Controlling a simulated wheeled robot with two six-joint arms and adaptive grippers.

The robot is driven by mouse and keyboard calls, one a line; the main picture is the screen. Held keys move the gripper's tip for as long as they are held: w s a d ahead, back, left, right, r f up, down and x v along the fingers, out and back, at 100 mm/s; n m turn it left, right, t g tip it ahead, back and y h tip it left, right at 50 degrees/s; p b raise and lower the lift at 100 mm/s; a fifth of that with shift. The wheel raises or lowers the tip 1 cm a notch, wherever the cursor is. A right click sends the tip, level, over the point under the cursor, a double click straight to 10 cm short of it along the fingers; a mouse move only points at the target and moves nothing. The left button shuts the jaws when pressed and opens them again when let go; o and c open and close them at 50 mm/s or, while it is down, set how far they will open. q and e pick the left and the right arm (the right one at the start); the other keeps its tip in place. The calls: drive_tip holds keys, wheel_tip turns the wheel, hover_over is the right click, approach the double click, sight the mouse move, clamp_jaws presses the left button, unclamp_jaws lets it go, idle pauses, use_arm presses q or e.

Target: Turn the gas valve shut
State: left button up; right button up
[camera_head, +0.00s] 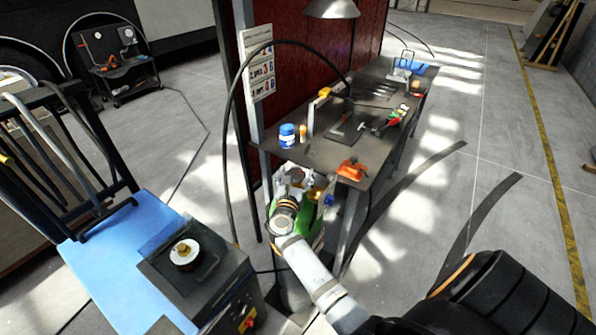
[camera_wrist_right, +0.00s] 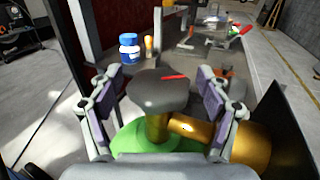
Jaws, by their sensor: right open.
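The gas valve shows in the right wrist view as a dark grey faceted knob (camera_wrist_right: 157,92) with a red mark on its top. It sits on a brass stem (camera_wrist_right: 157,128) above the green top of the cylinder (camera_wrist_right: 128,140), with a brass outlet pointing right. My right gripper (camera_wrist_right: 160,84) is open, with one finger on each side of the knob and gaps visible between. In the head view, my right gripper (camera_head: 303,178) is over the green cylinder (camera_head: 308,214) and hides most of the valve. My left gripper is not in view.
A dark workbench (camera_head: 330,158) stands just beyond the cylinder, with a blue jar (camera_head: 287,136), an orange tool (camera_head: 351,169) and other tools. A black hose (camera_head: 229,130) loops at the left. A blue-topped cart (camera_head: 125,245) stands at left. Floor at right is open.

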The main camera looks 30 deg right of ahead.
drive_tip(key=c, duration=1.2)
drive_tip(key=m+g+h+b, duration=0.3)
drive_tip(key=g, duration=0.1)
drive_tip(key=shift+a+f, duration=0.1)
drive_tip(key=shift+f, duration=0.05)
drive_tip(key=m+g+h+b, duration=0.1)
drive_tip(key=m+g+b, duration=0.2)
drive_tip(key=g, duration=0.1)
drive_tip(key=shift+h, duration=0.4)
use_arm(q)
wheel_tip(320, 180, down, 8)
drive_tip(key=b, duration=0.2)
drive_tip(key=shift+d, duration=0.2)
use_arm(e)
drive_tip(key=shift+m+g, duration=0.9)
drive_tip(key=shift+g, duration=0.5)
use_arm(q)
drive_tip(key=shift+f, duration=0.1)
use_arm(e)
drive_tip(key=shift+r, duration=0.2)
drive_tip(key=shift+h, duration=0.3)
drive_tip(key=o, duration=1.2)
